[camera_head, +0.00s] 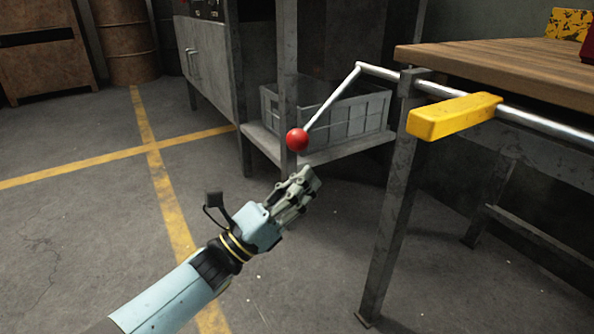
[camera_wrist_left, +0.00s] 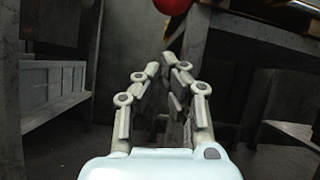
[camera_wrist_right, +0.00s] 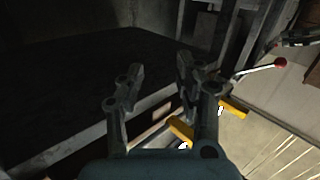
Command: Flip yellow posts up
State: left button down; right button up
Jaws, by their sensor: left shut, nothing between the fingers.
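A yellow post (camera_head: 455,116) sticks out sideways from a metal bar (camera_head: 540,125) along the wooden table's edge. Two yellow posts show in the right wrist view, a nearer one (camera_wrist_right: 181,131) partly behind a finger and a farther one (camera_wrist_right: 236,106). The bar's bent lever ends in a red ball (camera_head: 297,139), which also shows in the left wrist view (camera_wrist_left: 173,4). My left gripper (camera_head: 309,178) is shut and empty, just below the red ball and apart from it. My right gripper (camera_wrist_right: 159,68) is open with nothing between its fingers; it is outside the head view.
The wooden table (camera_head: 500,65) stands on grey metal legs at the right. A grey crate (camera_head: 345,118) sits on a low shelf behind the lever. A metal cabinet (camera_head: 207,65) stands behind. The floor at the left, with yellow lines, is clear.

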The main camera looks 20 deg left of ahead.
pick_arm(q)
jog(key=r, duration=0.2)
jog(key=shift+s+a+r, duration=0.25)
jog(key=shift+a+r, duration=0.05)
jog(key=shift+a, duration=0.1)
pick_arm(e)
jog(key=shift+s+f, duration=0.25)
jog(key=shift+f, duration=0.05)
pick_arm(q)
jog(key=shift+s+a+r+g+y+p, duration=0.25)
jog(key=shift+s+r+g+y+p, duration=0.15)
jog(key=shift+p, duration=0.75)
pick_arm(e)
jog(key=s+d+f+m+g+h, duration=0.1)
jog(key=s+f+g, duration=0.4)
jog(key=s+f, duration=0.2)
notch_tip(320, 180, down, 2)
jog(key=shift+s+f+g, duration=0.15)
jog(key=shift+s+g, duration=0.2)
jog(key=shift+g, duration=0.05)
pick_arm(q)
jog(key=shift+r, duration=0.15)
pick_arm(e)
jog(key=shift+w+d, duration=0.1)
